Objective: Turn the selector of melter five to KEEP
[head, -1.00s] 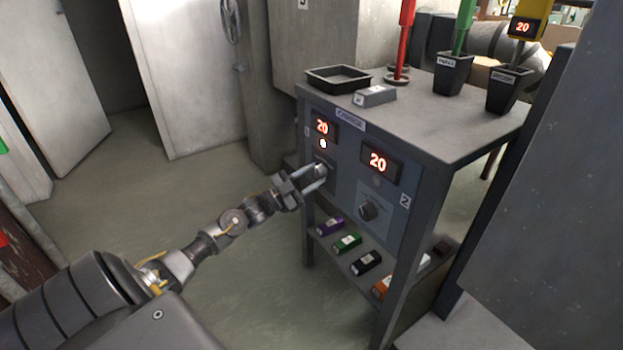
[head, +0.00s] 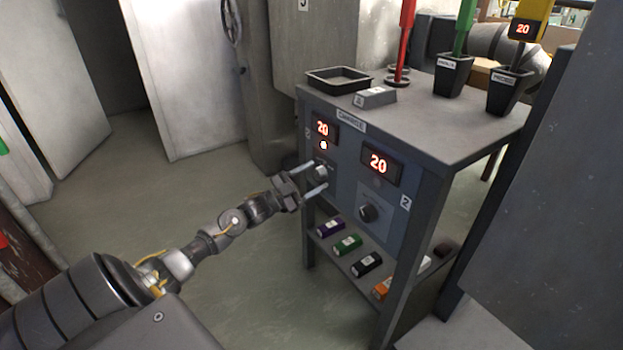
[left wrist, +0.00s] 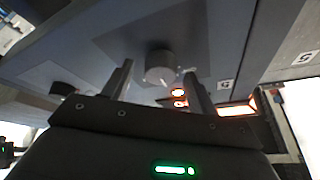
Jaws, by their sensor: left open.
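The selector of melter five is a dark round knob (head: 321,173) on the left half of the grey cabinet's front panel. It shows larger in the left wrist view (left wrist: 160,66), with a small pale mark on its face. A number plate reading 5 (left wrist: 224,84) is beside it there. My left gripper (head: 319,179) is open, its fingers on either side of the knob in the picture. I cannot tell whether they touch it. The position words are unreadable. Above the knob are a lit lamp (head: 323,146) and a display reading 20 (head: 322,128). My right gripper is not in view.
A second knob (head: 368,212) sits to the right, by a 2 plate (head: 405,202), under another display (head: 378,162). The cabinet top holds a black tray (head: 337,79) and dark cups (head: 453,77). Several coloured blocks lie on the lower shelf (head: 350,262). Floor at left is clear.

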